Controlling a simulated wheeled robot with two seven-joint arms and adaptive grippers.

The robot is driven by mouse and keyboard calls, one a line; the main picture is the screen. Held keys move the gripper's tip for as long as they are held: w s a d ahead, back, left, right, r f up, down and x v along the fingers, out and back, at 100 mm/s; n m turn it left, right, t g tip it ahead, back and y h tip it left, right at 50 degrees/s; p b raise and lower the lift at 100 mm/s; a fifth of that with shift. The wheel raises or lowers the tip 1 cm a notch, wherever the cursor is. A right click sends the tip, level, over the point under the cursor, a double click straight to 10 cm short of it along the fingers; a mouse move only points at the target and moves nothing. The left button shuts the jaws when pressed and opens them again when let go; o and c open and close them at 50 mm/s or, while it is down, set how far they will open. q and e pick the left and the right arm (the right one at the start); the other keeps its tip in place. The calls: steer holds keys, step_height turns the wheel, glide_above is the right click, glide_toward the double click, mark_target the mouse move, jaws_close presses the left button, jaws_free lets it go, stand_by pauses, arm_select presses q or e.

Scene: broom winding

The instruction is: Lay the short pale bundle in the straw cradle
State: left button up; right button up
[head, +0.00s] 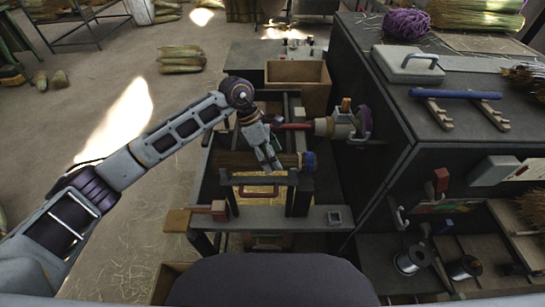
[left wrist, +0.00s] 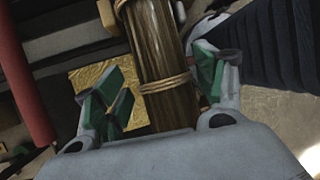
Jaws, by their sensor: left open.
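I cannot tell whether this is the short pale bundle. No cradle is clearly recognisable; the dark frame (head: 299,197) is around the bundle. My right gripper is not in view.
A red bar (head: 292,127) runs behind my gripper to a winding head (head: 340,124) at the right. Pale straw bundles (head: 181,58) lie on the floor at back left. A dark cabinet (head: 380,108) closes off the right.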

arm_select(q)
steer(key=v, duration=1.1)
steer(key=shift+r, duration=0.15)
steer(key=shift+a, duration=0.1)
stand_by(0.6)
